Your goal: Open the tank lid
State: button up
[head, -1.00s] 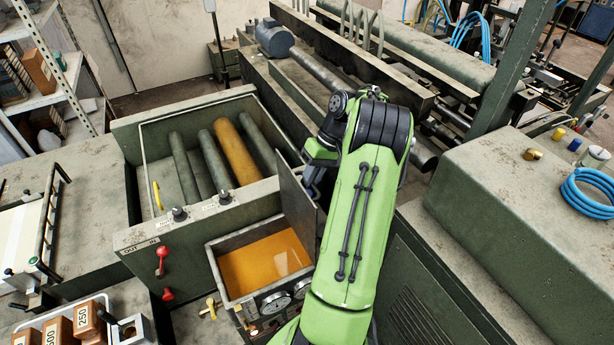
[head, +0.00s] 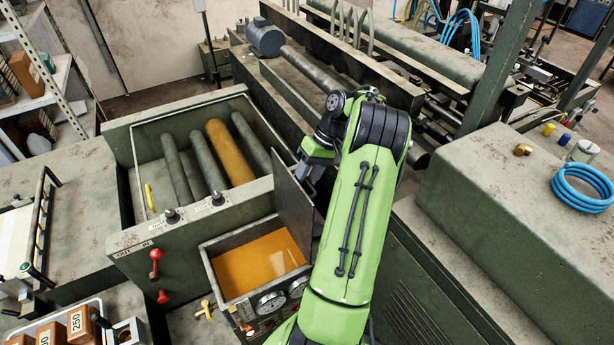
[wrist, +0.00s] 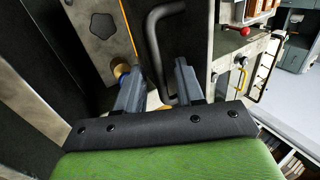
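The small tank (head: 208,262) holds orange liquid in the head view and its top is uncovered. Its dark flat lid (head: 293,205) stands steeply raised along the tank's right back side. My gripper (head: 308,178) is at the lid's far side in the head view, partly hidden by the lid and my green arm. In the wrist view, my gripper (wrist: 158,88) has its two fingers apart.
A larger green trough (head: 122,165) with several rollers lies behind the tank. Red levers (head: 155,262) and pressure gauges (head: 270,303) are at the front. A green cabinet (head: 480,190) stands right of my arm, with a blue hose coil (head: 583,187) on top.

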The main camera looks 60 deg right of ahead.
jog(key=shift+r, duration=0.1)
jog(key=v, duration=1.2)
